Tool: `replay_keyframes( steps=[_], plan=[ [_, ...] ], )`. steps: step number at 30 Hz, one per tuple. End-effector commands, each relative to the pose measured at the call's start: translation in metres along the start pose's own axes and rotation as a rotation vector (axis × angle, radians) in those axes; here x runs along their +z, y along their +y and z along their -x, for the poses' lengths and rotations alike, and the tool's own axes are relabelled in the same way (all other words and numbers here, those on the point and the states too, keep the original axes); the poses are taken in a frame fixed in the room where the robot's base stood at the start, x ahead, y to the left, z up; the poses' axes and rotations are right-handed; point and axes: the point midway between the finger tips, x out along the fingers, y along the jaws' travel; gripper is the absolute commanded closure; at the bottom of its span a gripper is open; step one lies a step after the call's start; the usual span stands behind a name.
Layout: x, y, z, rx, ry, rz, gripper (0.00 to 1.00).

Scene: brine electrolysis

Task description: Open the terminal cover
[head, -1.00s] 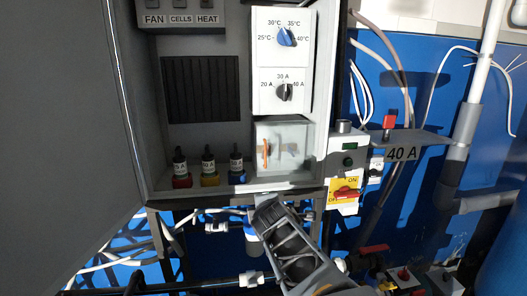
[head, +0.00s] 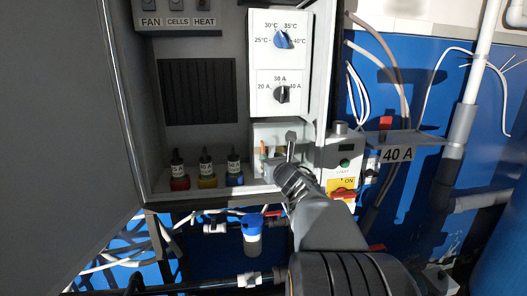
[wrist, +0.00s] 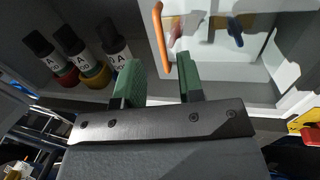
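The terminal cover (head: 263,132) is a clear panel in the lower right of the open cabinet, partly hidden by my arm in the head view. In the wrist view, its upright orange handle (wrist: 163,38) stands at the panel's left edge. Red and blue terminals (wrist: 236,32) show behind it. The cover looks closed. My gripper (wrist: 160,72) is open, with two green-padded fingers apart and nothing between their pads. The handle's lower end is just beyond the gap between the fingertips. In the head view my gripper (head: 289,150) is in front of the cover.
Three capped bottles, red (head: 179,172), yellow (head: 207,170) and blue (head: 235,168), stand left of the cover. A dial panel (head: 280,62) is above. A yellow-and-red switch (head: 343,190) is at right. The open cabinet door (head: 60,120) fills the left.

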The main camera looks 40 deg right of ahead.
Motion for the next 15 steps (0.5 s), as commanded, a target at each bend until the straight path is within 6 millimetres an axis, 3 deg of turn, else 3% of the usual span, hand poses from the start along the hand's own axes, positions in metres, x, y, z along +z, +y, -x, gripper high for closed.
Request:
replay_keyframes(
  steps=[6,15],
  plan=[
    [0.001,0.000,-0.038,0.001,0.003,-0.001,0.65],
    [0.000,0.000,-0.064,0.000,0.001,-0.001,0.65]
  ],
)
